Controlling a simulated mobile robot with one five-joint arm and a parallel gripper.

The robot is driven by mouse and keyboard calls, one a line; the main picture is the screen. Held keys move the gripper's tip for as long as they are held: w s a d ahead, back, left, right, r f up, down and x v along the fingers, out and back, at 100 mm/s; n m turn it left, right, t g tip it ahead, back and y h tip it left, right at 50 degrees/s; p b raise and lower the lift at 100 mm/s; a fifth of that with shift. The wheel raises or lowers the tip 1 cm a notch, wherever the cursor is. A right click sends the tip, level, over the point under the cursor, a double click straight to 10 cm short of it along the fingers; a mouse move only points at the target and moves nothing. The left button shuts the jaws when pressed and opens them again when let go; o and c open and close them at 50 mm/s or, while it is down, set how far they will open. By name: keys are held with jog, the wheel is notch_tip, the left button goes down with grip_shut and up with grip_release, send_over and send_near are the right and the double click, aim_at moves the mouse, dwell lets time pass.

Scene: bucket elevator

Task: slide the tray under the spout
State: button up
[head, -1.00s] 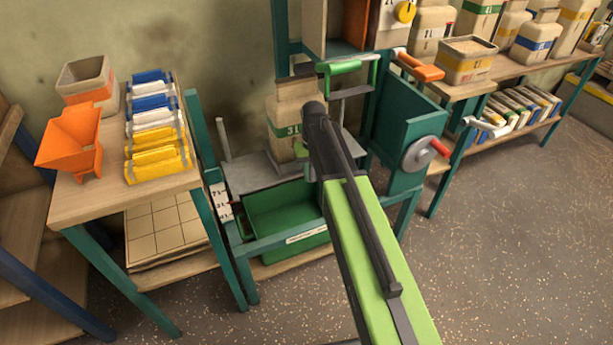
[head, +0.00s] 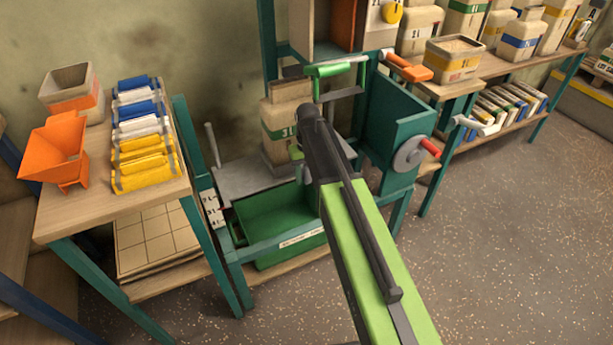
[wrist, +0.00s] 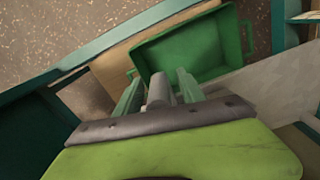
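The green tray (head: 270,215) sits low in the teal stand, below the grey platform, with a pale label on its front. Its open inside and rim (wrist: 195,38) show in the wrist view, beyond my fingers. My gripper (wrist: 158,88) points towards the tray with its two green fingers apart. A grey rounded piece shows between them; I cannot tell what it belongs to. In the head view my arm hides most of the gripper and the tray's right end. I cannot make out the spout clearly.
A beige container (head: 280,125) stands on the grey platform (head: 240,178). A teal housing with a crank wheel (head: 410,155) is at right. A wooden table (head: 85,210) holds an orange hopper (head: 55,155) at left. The floor in front is clear.

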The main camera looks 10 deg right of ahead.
notch_tip(320, 180, up, 8)
jog(key=p, duration=0.7)
jog(key=shift+f+p, duration=0.1)
jog(key=shift+p, duration=0.3)
jog(key=shift+f, duration=0.15)
jog(key=shift+s, duration=0.15)
jog(key=shift+c, duration=1.2)
jog(key=shift+m, duration=0.7)
jog(key=s+d, duration=0.1)
jog(key=s, duration=0.4)
jog(key=s+d, duration=0.2)
jog(key=s, duration=0.3)
jog(key=s+d, duration=0.2)
jog(key=s, duration=0.4)
jog(key=shift+d, duration=0.25)
jog(key=shift+c, duration=0.3)
